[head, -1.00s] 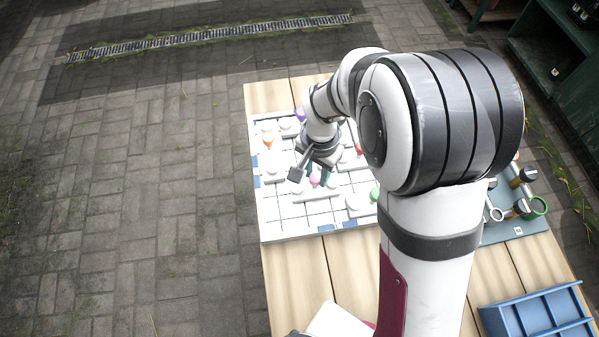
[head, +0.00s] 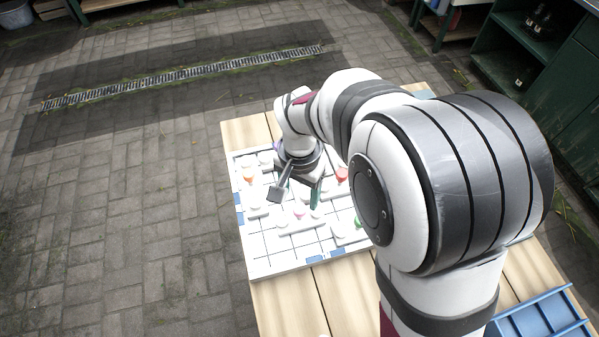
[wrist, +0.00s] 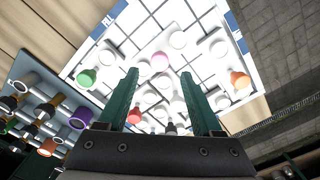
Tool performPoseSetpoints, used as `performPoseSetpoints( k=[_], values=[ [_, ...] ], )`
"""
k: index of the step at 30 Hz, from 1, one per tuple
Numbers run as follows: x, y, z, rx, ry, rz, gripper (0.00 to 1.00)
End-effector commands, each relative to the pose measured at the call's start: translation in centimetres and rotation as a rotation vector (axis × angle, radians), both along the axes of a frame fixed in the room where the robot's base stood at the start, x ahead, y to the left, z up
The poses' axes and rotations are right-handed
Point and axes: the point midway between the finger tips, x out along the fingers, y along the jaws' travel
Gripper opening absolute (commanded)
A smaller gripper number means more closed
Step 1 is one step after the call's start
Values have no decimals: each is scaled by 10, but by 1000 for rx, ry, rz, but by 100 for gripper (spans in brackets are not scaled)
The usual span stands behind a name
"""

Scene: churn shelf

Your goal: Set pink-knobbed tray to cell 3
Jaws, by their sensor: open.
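The pink-knobbed tray is a white bar with a pink knob; in the head view it lies (head: 300,226) in the near middle of the white gridded board (head: 262,262). Its pink knob also shows in the wrist view (wrist: 160,61), with white round pegs beside it. My gripper (head: 303,194) is over the board, just beyond the pink knob in the head view. In the wrist view its two green fingers (wrist: 160,75) are apart, with the pink knob in line with the gap and nothing held. I cannot read which cell is number 3.
Other knobs on the board are orange (wrist: 240,79), red (wrist: 134,116) and green (wrist: 87,78). Blue labels mark the board's edges. A tool rack (wrist: 62,95) stands beside it in the wrist view. A blue divided bin (head: 540,315) is at the near right. My arm hides the board's right side.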

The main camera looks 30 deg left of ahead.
Motion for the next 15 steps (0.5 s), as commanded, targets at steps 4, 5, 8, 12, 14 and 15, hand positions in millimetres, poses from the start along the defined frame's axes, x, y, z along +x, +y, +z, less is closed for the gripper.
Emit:
performPoseSetpoints(
  k=[4, 5, 8, 12, 14, 15],
  values=[
    [1, 1, 50, 5, -6, 0, 67],
    [0, 1, 58, 4, -4, 0, 67],
    [0, 0, 83, 3, -2, 0, 67],
    [0, 0, 102, 1, -1, 0, 67],
    [0, 0, 106, 0, -1, 1, 67],
    [0, 0, 107, -1, 0, 1, 67]
  ],
)
